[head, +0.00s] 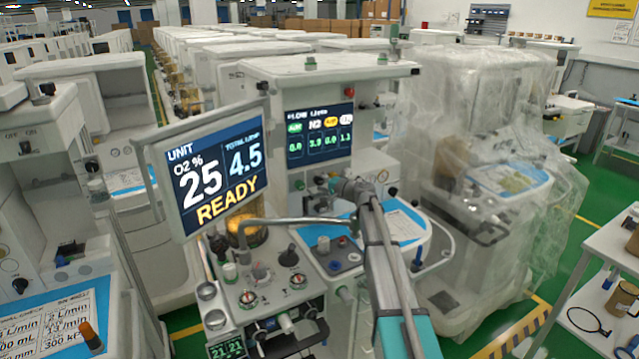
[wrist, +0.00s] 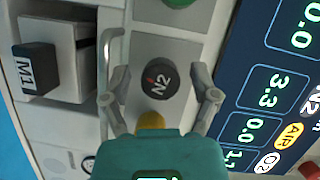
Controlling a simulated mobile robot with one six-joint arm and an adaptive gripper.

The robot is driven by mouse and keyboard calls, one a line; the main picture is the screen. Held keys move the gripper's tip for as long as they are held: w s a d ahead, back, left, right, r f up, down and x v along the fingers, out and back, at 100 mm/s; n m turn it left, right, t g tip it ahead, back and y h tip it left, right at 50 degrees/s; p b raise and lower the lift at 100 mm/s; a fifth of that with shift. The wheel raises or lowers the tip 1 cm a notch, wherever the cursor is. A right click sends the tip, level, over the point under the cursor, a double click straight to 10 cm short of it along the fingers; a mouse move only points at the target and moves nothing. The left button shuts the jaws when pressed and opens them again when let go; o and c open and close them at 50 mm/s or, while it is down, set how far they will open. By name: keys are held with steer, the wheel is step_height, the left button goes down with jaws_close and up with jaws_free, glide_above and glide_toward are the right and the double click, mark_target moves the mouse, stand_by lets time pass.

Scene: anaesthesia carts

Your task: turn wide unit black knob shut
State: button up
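The wide unit (head: 330,75) stands mid-picture in the head view, with a dark flow display (head: 320,133). In the wrist view a round black knob (wrist: 157,84) marked N2, with a small red line, sits on its light grey panel. My gripper (wrist: 161,76) is open, with one finger on each side of the knob. Gaps show between the fingers and the knob, so they seem apart from it. The display beside it (wrist: 275,90) reads 3.3 in the N2 row. In the head view my gripper (head: 338,186) is at the panel below the display and the knob cannot be made out.
A yellow knob (wrist: 150,119) sits just below the black knob, partly covered by my gripper. A green knob (wrist: 182,2) is above. A black M1 block (wrist: 35,66) is at left. A tilted READY screen (head: 212,168) and a bent metal tube (head: 290,221) stand near my arm.

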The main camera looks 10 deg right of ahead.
steer(key=shift+n, duration=0.3)
steer(key=shift+r+n+h+p, duration=0.15)
steer(key=shift+n+h+p, duration=0.45)
steer(key=shift+n+p, duration=0.3)
steer(key=n+h+p, duration=0.1)
steer(key=n+p, duration=0.1)
steer(key=shift+s+n+g+h, duration=0.1)
steer(key=shift+n+g+h, duration=0.2)
steer(key=shift+g, duration=0.1)
steer(key=p+v, duration=0.3)
steer(key=v, duration=1)
steer(key=shift+s+d, duration=0.25)
steer(key=shift+s, duration=0.05)
